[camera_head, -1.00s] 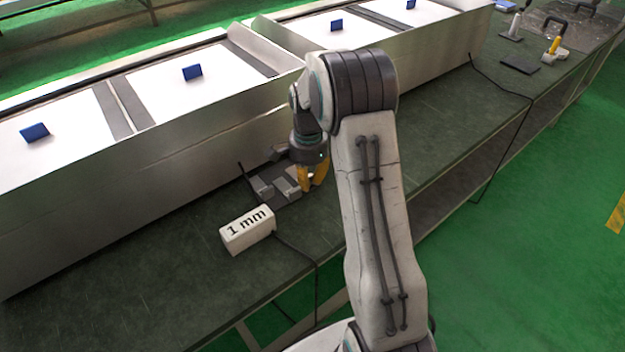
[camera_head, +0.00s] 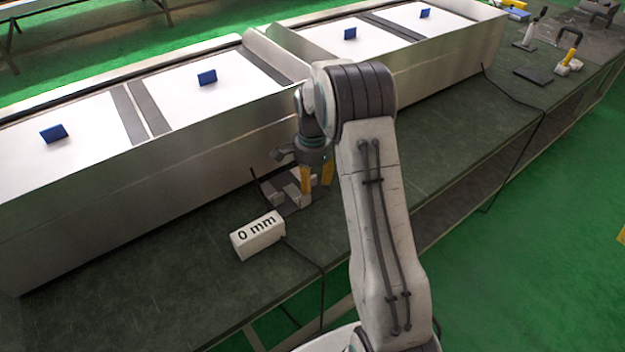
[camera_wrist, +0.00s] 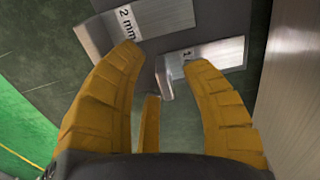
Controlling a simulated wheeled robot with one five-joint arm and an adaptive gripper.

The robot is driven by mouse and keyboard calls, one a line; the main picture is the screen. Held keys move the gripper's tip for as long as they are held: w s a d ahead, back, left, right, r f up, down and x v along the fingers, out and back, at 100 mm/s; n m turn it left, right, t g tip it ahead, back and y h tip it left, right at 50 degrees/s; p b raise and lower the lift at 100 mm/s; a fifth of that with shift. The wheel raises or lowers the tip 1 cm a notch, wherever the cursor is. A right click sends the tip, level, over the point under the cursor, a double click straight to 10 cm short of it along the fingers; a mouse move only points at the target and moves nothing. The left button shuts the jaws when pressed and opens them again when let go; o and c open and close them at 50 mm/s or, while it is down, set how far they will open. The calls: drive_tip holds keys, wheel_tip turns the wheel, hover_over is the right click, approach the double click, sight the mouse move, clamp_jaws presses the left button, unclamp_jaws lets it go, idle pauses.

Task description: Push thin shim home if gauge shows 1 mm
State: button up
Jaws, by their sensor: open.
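The white gauge box (camera_head: 259,238) on the dark green bench reads "0 mm" in the head view. Small grey metal shims (camera_head: 279,190) lie behind it, partly hidden by my gripper. In the wrist view, a shim marked "2 mm" (camera_wrist: 165,17) lies at the top, with an upright end tab. A second shim (camera_wrist: 219,54) lies below it; its label starts with "1" and the rest is hidden by a finger. My gripper (camera_wrist: 165,57) is open, with yellow fingers on either side of this second shim's end tab. I cannot tell whether they touch it.
A long metal casing (camera_head: 180,155) with white panels and blue blocks (camera_head: 207,77) runs behind the shims. Black cable (camera_head: 318,270) runs from the gauge over the bench's front edge.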

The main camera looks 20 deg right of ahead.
wheel_tip(320, 180, up, 12)
idle(0.8)
idle(0.4)
drive_tip(key=s+a+r+n+t+p, duration=0.1)
drive_tip(key=s+a+r+n+p, duration=0.25)
drive_tip(key=s+r+p, duration=0.35)
drive_tip(key=s+a+r+n+t+p, duration=0.1)
drive_tip(key=s+a+r+n+p, duration=0.1)
drive_tip(key=s+r+n+p, duration=0.5)
drive_tip(key=s+a+r+n+t+p, duration=0.15)
drive_tip(key=s+r+p, duration=0.35)
drive_tip(key=r, duration=0.6)
drive_tip(key=s+a+r+n+p, duration=0.2)
drive_tip(key=s+n+p, duration=0.1)
drive_tip(key=s, duration=0.6)
drive_tip(key=shift+n+p, duration=0.4)
drive_tip(key=shift+p, duration=0.1)
